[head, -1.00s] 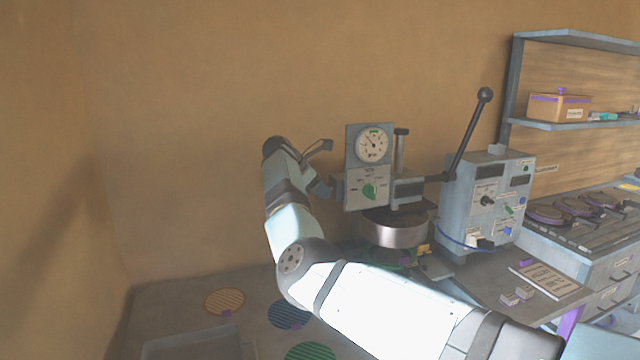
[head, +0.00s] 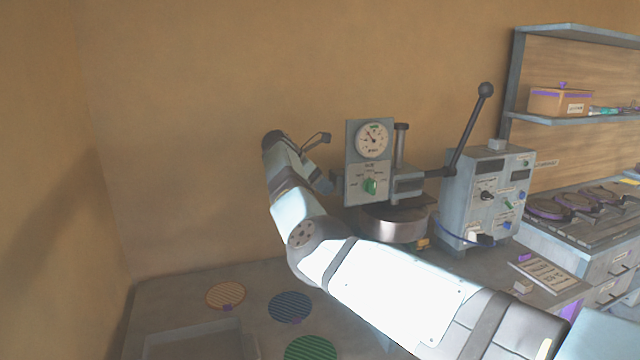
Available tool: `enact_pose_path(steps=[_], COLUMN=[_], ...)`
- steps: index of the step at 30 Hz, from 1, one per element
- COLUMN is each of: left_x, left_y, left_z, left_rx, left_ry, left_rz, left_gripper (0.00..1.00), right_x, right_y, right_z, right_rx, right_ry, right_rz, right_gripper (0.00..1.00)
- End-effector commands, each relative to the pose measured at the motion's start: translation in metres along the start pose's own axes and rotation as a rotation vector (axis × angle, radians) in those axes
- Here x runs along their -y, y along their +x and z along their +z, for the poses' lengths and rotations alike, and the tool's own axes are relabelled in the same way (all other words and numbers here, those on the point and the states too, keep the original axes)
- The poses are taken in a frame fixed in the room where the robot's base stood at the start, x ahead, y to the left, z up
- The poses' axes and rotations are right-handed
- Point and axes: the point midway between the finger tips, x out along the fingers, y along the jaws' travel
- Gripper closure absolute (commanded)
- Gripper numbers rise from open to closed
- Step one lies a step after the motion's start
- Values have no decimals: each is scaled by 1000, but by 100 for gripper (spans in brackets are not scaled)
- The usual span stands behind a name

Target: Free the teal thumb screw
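I cannot make out a teal thumb screw on the plate press (head: 368,188). My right arm crosses the front from lower right, bends up and ends at the press's left side. My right gripper (head: 325,184) is there, close to the left edge of the gauge panel. Its fingers are too small and partly hidden to show whether they are open or whether they touch anything. My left gripper is out of view.
A control box (head: 488,195) stands right of the press. A shelf (head: 585,122) holds an orange box (head: 560,101) and a small teal item (head: 604,110). Orange (head: 226,295), blue (head: 290,307) and green (head: 310,349) striped discs and a grey tray (head: 190,331) lie lower left.

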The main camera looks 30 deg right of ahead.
Motion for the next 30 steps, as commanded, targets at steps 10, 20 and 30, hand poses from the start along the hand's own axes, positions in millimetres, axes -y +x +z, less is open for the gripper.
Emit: enact_pose_path(steps=[10,20,30], left_x=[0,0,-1], left_y=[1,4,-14], left_z=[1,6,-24], left_rx=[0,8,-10], left_ry=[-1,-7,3], left_rz=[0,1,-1], left_gripper=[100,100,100], right_x=[0,0,0], right_y=[-13,-87,-135], right_z=[0,1,4], right_rx=[-1,-1,1], right_ry=[0,-1,-2], right_rz=[2,4,0], right_gripper=[34,34,34])
